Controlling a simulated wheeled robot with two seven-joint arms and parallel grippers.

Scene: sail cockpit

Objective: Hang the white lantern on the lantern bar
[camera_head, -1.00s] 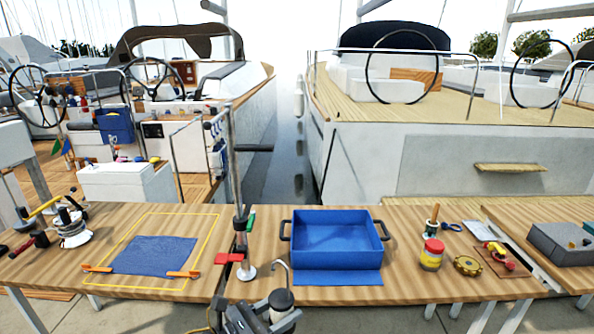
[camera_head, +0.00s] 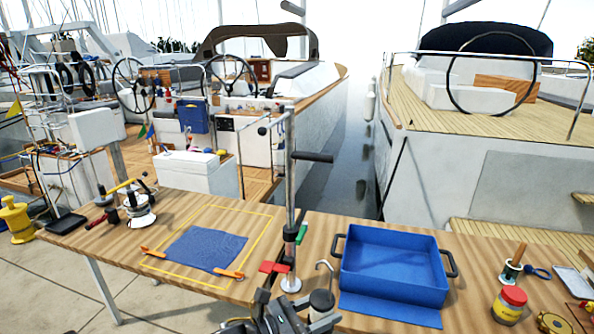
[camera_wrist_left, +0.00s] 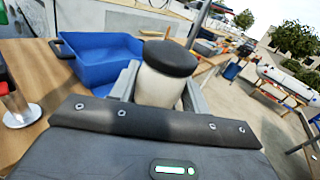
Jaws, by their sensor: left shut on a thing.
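The white lantern (camera_head: 321,303) has a dark cap and a thin wire hook on top. It stands upright in my left gripper (camera_head: 308,319), low at the front edge of the table. In the left wrist view, the lantern's white body (camera_wrist_left: 157,89) sits between the grey fingers, its black cap above them. A chrome post (camera_head: 291,215) stands on the table just behind and left of the lantern. My right gripper is out of view.
A blue bin (camera_head: 395,265) stands right of the post. A red clamp piece (camera_head: 273,267) juts from the post's foot. A blue cloth (camera_head: 205,248) in a yellow outline lies left. A red-lidded jar (camera_head: 510,304) and a winch (camera_head: 138,210) stand on the table.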

